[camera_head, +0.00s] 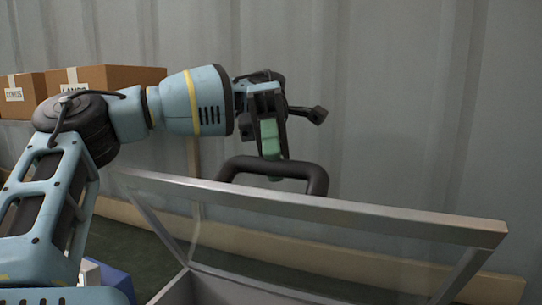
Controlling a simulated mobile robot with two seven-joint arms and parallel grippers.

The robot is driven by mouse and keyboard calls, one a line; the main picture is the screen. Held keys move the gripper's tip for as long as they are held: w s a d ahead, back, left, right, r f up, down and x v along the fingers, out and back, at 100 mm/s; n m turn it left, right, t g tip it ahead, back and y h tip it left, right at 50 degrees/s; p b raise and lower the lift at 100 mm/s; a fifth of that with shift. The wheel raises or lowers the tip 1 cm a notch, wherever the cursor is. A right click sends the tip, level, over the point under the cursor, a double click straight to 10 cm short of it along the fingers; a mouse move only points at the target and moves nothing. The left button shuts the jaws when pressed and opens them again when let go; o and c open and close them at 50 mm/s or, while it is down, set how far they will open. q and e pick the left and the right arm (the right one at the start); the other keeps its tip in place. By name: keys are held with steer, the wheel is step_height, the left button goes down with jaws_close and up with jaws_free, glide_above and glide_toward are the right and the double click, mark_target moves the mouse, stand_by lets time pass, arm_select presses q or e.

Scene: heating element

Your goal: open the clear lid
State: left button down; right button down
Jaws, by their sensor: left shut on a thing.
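The clear lid (300,250) is a transparent panel in a grey metal frame. It stands tilted up from a grey box whose rim shows at the bottom of the view. A black bar handle (316,180) rises from the frame's top edge. My left gripper (272,165) comes in from the left and points down at the handle. Its green fingers are shut on the handle's top bar, partly hidden behind it. My right gripper is out of view.
Cardboard boxes (115,77) stand at the back left. A grey corrugated wall (420,90) is close behind the lid. A blue object (112,280) sits low at the left, partly hidden by my arm.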

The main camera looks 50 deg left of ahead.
arm_select(q)
steer(key=shift+w+f, duration=0.1)
steer(key=shift+f, duration=0.15)
steer(key=c, duration=1.3)
jaws_free()
steer(key=shift+w+a, duration=0.15)
steer(key=shift+r, duration=0.1)
steer(key=shift+r, duration=0.15)
steer(key=s+d+r+b, duration=0.2)
steer(key=s+d+r, duration=0.2)
steer(key=s+d, duration=0.6)
steer(key=shift+s+d+r, duration=0.3)
steer(key=shift+s+d, duration=0.1)
steer(key=shift+s, duration=0.65)
